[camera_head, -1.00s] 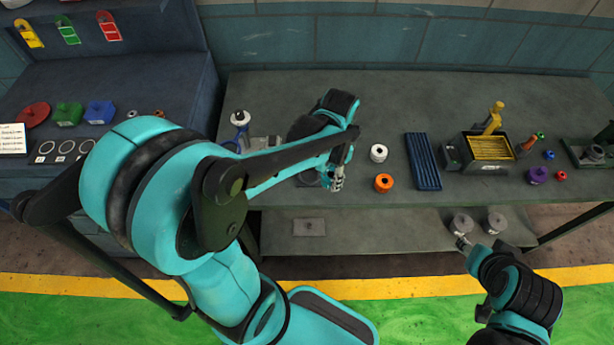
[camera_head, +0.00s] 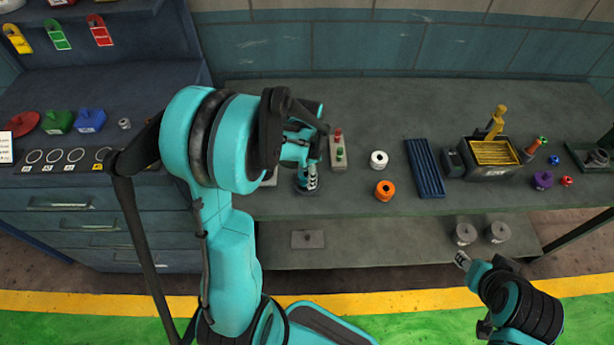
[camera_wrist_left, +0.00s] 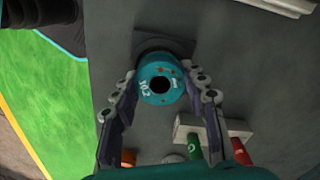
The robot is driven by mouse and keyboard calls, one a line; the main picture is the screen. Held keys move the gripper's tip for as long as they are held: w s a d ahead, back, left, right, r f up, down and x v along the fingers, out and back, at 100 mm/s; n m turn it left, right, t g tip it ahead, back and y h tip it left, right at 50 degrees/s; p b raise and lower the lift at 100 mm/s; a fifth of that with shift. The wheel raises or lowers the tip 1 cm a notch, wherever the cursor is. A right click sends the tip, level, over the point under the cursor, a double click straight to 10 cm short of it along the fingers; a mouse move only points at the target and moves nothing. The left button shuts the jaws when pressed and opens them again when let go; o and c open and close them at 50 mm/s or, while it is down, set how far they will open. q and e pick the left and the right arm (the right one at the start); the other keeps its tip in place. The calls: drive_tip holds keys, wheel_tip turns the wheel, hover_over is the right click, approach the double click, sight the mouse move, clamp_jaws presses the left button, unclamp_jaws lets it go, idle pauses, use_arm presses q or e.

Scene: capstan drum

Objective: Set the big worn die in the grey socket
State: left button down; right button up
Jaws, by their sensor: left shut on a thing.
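The worn die (camera_wrist_left: 161,90) is a teal cylinder with rusty spots, a dark centre hole and white markings, seen end-on in the left wrist view. My left gripper (camera_wrist_left: 160,84) is shut on it, with one finger on each side. The grey socket (camera_wrist_left: 153,45) shows as a dark plate behind the die, partly covered by it. I cannot tell whether the die is inside the socket or just above it. In the head view my left gripper (camera_head: 311,178) is low over the bench, and the die is mostly hidden. My right gripper (camera_head: 463,260) hangs before the lower shelf.
A pale block with red and green buttons (camera_head: 338,152) stands close by the left gripper. White (camera_head: 378,159) and orange (camera_head: 384,190) spools, a blue ribbed tray (camera_head: 424,167) and a dark box (camera_head: 490,171) are further right. Two grey cylinders (camera_head: 466,234) (camera_head: 497,232) sit on the lower shelf.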

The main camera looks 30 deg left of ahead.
use_arm(q)
drive_tip(key=shift+f+b, duration=0.35)
drive_tip(key=shift+f, duration=0.1)
drive_tip(key=shift+s+d+f, duration=0.15)
drive_tip(key=shift+s, duration=0.1)
drive_tip(key=c, duration=1)
unclamp_jaws()
drive_tip(key=shift+o, duration=0.8)
drive_tip(key=shift+w+f, duration=0.15)
drive_tip(key=shift+w, duration=0.05)
